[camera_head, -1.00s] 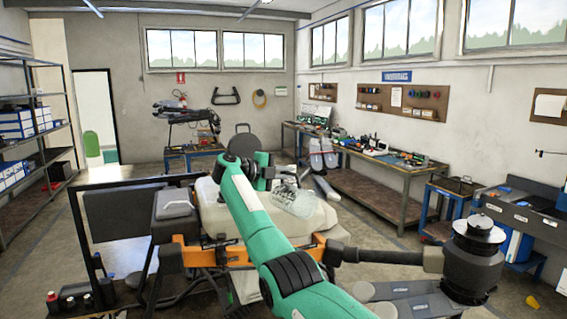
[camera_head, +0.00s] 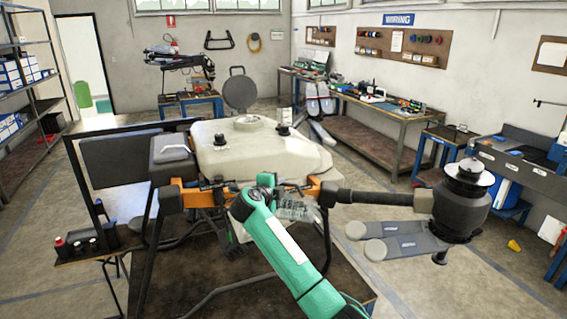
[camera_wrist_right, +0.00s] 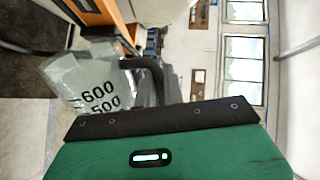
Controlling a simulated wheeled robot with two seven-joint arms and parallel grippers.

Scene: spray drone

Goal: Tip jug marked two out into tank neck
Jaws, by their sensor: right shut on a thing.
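A clear jug with black 500 and 600 marks shows in the right wrist view (camera_wrist_right: 85,80). My right gripper (camera_head: 279,197) is shut on its dark handle (camera_wrist_right: 148,72). The room appears turned sideways in that view while the figures stand nearly upright, so the jug looks tipped far over. In the head view the jug (camera_head: 296,210) shows small at the front side of the cream tank (camera_head: 215,150), below its top. The tank neck (camera_head: 250,122) is on top, behind the jug and apart from it. No number two and no liquid can be made out. My left gripper is out of view.
A round dark lid (camera_head: 240,90) stands raised behind the neck. An orange and black drone arm (camera_head: 375,198) with a motor (camera_head: 462,205) extends right. Small bottles (camera_head: 85,243) stand at the left. A bench (camera_head: 385,115) runs along the right wall.

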